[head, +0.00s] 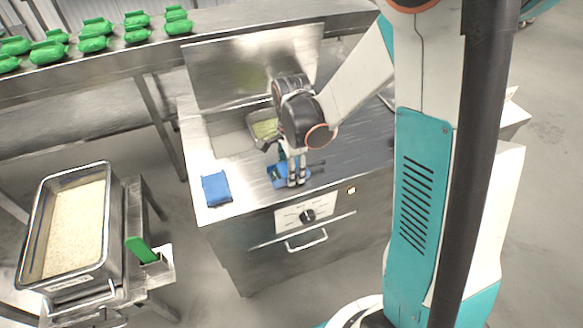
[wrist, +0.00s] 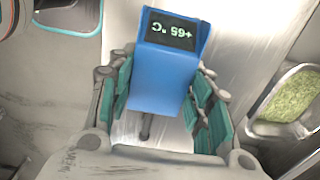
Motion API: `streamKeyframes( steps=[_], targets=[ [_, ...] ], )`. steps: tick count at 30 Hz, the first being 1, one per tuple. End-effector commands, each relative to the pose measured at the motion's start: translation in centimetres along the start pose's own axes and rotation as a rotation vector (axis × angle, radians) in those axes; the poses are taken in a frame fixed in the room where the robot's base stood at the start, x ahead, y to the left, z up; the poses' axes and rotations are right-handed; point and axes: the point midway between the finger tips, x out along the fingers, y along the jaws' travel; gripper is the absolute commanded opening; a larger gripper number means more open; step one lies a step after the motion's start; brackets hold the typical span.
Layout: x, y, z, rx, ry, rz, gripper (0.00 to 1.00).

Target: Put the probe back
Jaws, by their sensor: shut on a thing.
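The probe is a blue block with a dark display reading "+65 °C", upside down in the wrist view (wrist: 160,75). My gripper (wrist: 163,95) is shut around it, with a teal-padded finger on each side. A short dark stem shows below the block. In the head view my gripper (head: 292,178) points down low over the steel counter's front part. The blue of the probe (head: 275,174) shows beside the fingers, partly hidden by them. I cannot tell whether it touches the counter. A flat blue item (head: 216,189) lies on the counter's left front corner.
A pan of green food (head: 264,129) sits in the counter (head: 225,168) behind my gripper. Several green packs (head: 92,36) line the back shelf.

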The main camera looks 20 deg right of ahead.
Motion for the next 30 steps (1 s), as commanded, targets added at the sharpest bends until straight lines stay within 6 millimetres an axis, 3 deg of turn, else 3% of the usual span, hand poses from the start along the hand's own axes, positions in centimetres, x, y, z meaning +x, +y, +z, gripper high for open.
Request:
streamKeyframes(
  steps=[1, 2, 3, 5, 18, 30],
  targets=[
    [0.3, 0.0, 0.0, 0.000, 0.000, 0.000, 0.22],
    [0.3, 0.0, 0.0, 0.000, 0.000, 0.000, 0.48],
    [0.2, 0.0, 0.0, 0.000, 0.000, 0.000, 0.58],
    [0.2, 0.0, 0.0, 0.000, 0.000, 0.000, 0.66],
    [-0.4, 0.0, 0.0, 0.000, 0.000, 0.000, 0.66],
    [-8.1, 0.0, 0.0, 0.000, 0.000, 0.000, 0.66]
  ],
)
